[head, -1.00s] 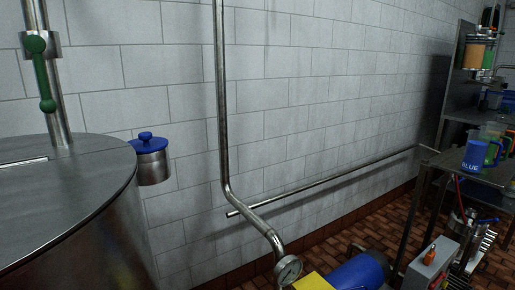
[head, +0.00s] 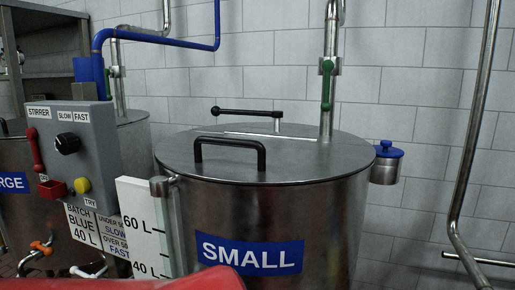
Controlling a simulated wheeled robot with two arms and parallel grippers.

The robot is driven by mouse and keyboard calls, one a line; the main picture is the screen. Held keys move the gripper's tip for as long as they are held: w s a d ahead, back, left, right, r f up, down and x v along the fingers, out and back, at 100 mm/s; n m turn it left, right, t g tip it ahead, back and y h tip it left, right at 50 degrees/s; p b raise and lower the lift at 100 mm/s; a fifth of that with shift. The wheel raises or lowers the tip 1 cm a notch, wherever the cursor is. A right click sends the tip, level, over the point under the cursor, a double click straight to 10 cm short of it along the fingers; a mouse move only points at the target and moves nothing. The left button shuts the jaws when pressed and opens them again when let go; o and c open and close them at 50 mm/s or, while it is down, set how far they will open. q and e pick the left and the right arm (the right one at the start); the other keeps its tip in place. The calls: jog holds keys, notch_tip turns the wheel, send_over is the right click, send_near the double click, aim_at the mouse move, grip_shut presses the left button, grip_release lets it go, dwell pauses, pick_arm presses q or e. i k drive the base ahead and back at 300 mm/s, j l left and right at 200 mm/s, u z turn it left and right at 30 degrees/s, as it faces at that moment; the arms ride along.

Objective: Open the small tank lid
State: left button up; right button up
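The small tank (head: 330,225) is a round steel vessel with a blue "SMALL" label (head: 249,255) on its front. Its flat steel lid (head: 310,158) lies level on top and looks shut. A black bar handle (head: 231,143) stands near the lid's front edge. A second black bar (head: 248,113) on a short post stands farther back on the lid. Neither of my grippers is in view. A red rounded shape at the bottom edge is cut off, and I cannot tell what it is.
A grey stirrer control box (head: 70,150) stands left of the tank, with a 60 L/40 L level scale (head: 146,235) beside it. A pipe with a green valve handle (head: 327,85) rises behind the lid. A blue-lidded pot (head: 386,163) hangs at the right. The large tank (head: 135,150) is behind left.

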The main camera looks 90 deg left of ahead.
aim_at(249, 159)
jog(key=u, duration=2.7)
